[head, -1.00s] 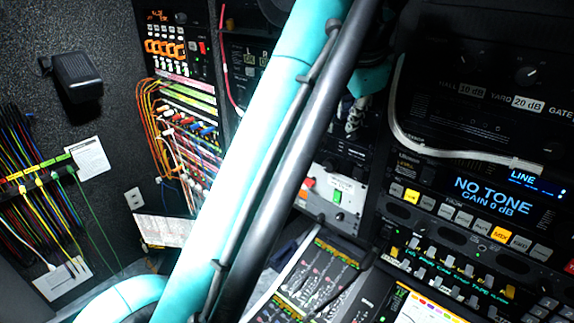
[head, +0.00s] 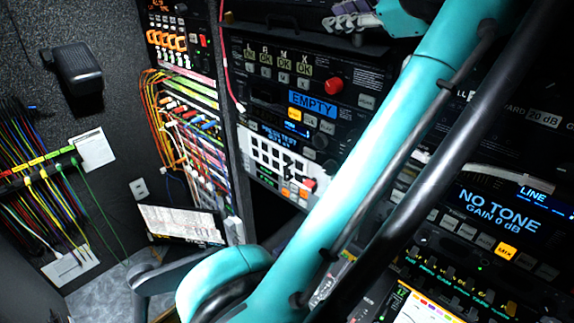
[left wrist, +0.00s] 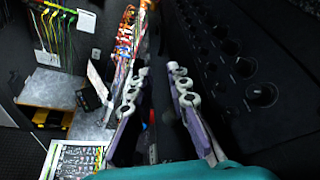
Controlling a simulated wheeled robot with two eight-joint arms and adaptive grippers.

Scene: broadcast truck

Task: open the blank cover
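I cannot pick out the blank cover with certainty. A plain dark panel (head: 262,12) lies at the top of the middle rack, partly cut off by the picture edge. My left gripper (head: 345,20) is at the top of the head view, just right of that panel and in front of the rack. In the left wrist view the two pale-jointed fingers of my left gripper (left wrist: 157,82) stand apart with nothing between them. Whether they touch the rack cannot be told. My left arm crosses the head view and hides part of the rack. My right gripper is not in view.
The middle rack has a unit with an "EMPTY" display (head: 312,104) and a red knob (head: 334,85). A "NO TONE" unit (head: 497,208) is at right. Cable bundles (head: 185,125) hang at left, beside a wall-mounted black box (head: 76,72). Dark knobs (left wrist: 262,94) line the wrist view's right.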

